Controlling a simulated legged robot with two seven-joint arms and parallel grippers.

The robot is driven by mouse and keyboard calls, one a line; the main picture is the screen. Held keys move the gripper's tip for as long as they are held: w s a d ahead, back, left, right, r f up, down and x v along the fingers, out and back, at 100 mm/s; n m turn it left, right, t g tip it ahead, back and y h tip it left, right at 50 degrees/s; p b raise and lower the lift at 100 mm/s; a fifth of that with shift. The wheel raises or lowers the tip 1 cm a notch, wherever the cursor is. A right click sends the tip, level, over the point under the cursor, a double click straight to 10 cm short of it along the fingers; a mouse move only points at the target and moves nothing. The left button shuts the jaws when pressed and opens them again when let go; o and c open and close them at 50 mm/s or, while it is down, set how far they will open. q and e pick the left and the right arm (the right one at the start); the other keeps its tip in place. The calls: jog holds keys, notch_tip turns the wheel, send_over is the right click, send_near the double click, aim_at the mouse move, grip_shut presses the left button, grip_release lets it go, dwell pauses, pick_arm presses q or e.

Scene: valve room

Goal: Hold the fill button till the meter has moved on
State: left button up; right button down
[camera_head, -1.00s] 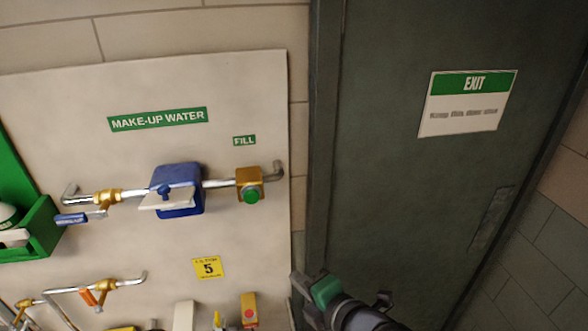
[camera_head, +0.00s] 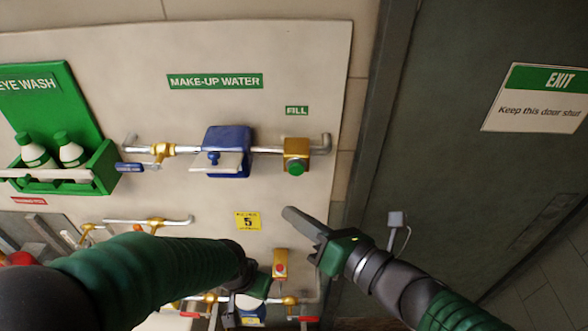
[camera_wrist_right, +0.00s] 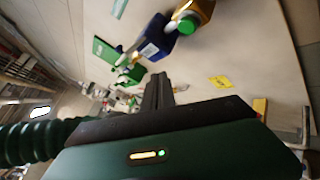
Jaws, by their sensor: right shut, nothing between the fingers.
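The fill button (camera_head: 296,168) is a round green button on a brass block, under the FILL label (camera_head: 296,110). It also shows at the top of the right wrist view (camera_wrist_right: 188,25). The blue meter (camera_head: 228,138) sits left of it on the same pipe, with a pale flap jutting out; I cannot make out a reading. My right gripper (camera_head: 291,213) is shut and empty, below the button and apart from it; its fingers also show in the right wrist view (camera_wrist_right: 157,88). My left gripper (camera_head: 245,300) is low in the head view, and its fingers are unclear.
A blue-handled valve (camera_head: 130,167) is left of the meter. A green eye wash station (camera_head: 100,165) with bottles is at far left. Below are a yellow 5 tag (camera_head: 248,221) and a brass block with a red button (camera_head: 280,266). A dark door (camera_head: 470,150) stands right.

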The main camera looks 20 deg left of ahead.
aim_at(296, 170)
pick_arm(q)
jog(key=shift+w+d+r, duration=0.2)
jog(key=shift+d+r, duration=0.1)
pick_arm(e)
jog(key=w+a, duration=0.1)
jog(key=w, duration=0.6)
jog(key=shift+w+a, duration=0.2)
jog(key=shift+w, duration=0.05)
pick_arm(q)
jog(key=shift+a, duration=0.2)
pick_arm(e)
jog(key=shift+a+f, duration=0.1)
jog(key=shift+a, duration=0.15)
pick_arm(q)
jog(key=shift+d, duration=0.25)
pick_arm(e)
jog(key=shift+d, duration=0.3)
pick_arm(q)
jog(key=shift+a, duration=0.15)
pick_arm(e)
jog(key=shift+a, duration=0.15)
